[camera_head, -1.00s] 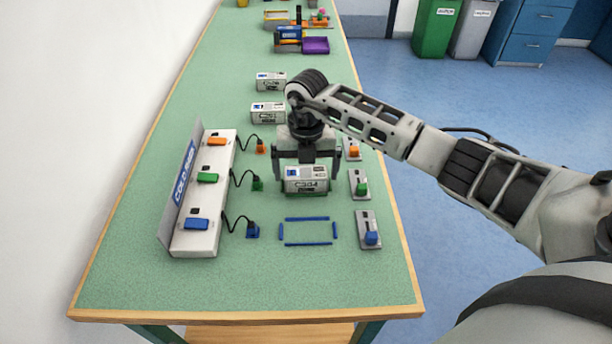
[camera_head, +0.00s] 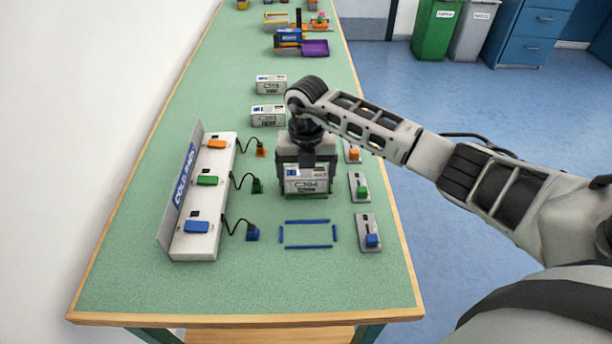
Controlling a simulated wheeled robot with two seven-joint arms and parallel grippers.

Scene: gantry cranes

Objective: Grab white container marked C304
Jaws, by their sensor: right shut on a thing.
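The white container marked C304 (camera_head: 307,184) stands on the green table top, inside or over a green outline. Its front label faces me. My right gripper (camera_head: 306,174) is above it, with its fingers down at the container's left and right sides, shut on it. The container's back and top are partly hidden by the gripper. My left gripper does not show.
Two more white containers (camera_head: 271,85) (camera_head: 268,115) stand behind. A white cold bank (camera_head: 205,200) with plugs and cables is at left. Switch plates (camera_head: 369,232) line the right. A blue outline (camera_head: 308,234) in front is empty. A purple tray (camera_head: 315,48) lies far back.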

